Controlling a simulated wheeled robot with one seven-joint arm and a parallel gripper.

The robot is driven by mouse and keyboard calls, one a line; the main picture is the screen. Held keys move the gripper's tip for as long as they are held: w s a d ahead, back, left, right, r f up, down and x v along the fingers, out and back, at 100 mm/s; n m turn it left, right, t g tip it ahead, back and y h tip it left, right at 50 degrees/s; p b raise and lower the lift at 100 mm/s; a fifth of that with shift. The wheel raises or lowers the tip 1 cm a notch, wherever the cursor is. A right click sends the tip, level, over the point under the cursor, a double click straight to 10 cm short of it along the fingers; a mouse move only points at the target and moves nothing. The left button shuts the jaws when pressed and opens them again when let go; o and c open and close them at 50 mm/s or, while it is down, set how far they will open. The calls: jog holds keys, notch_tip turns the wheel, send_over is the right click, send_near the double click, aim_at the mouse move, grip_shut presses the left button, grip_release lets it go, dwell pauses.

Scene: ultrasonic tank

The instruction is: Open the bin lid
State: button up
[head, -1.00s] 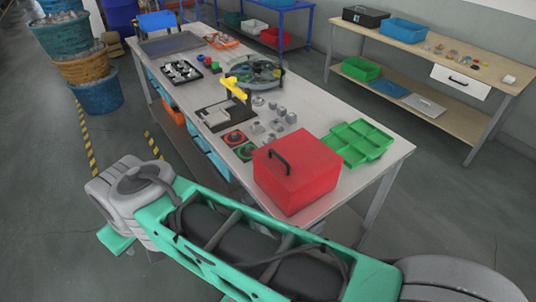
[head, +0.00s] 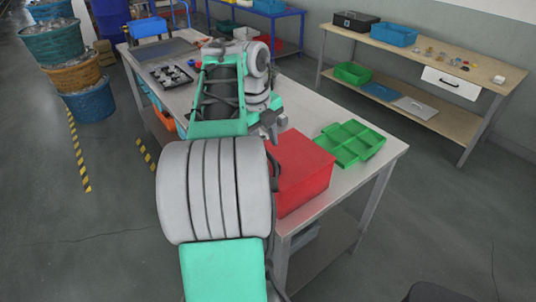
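The red bin (head: 306,172) stands at the near right end of the long workbench, with its red lid down flat. The black handle on the lid is mostly or wholly hidden behind my arm. My gripper (head: 270,124) seems to be the small grey part at the end of my arm, just beyond the far left corner of the bin's lid. It is small and partly covered by my arm, so I cannot tell whether its fingers are open or touch the bin.
A green divided tray (head: 349,143) lies right of the bin on the workbench (head: 387,152). My arm covers most of the bench's middle. A black tray (head: 171,76) shows farther back. A wooden side table (head: 468,68) stands at the right, with clear floor between.

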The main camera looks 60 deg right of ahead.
aim_at(269, 156)
jog(key=f, duration=0.4)
jog(key=shift+s+d, duration=0.1)
jog(key=shift+d, duration=0.3)
grip_shut()
dwell(1.0)
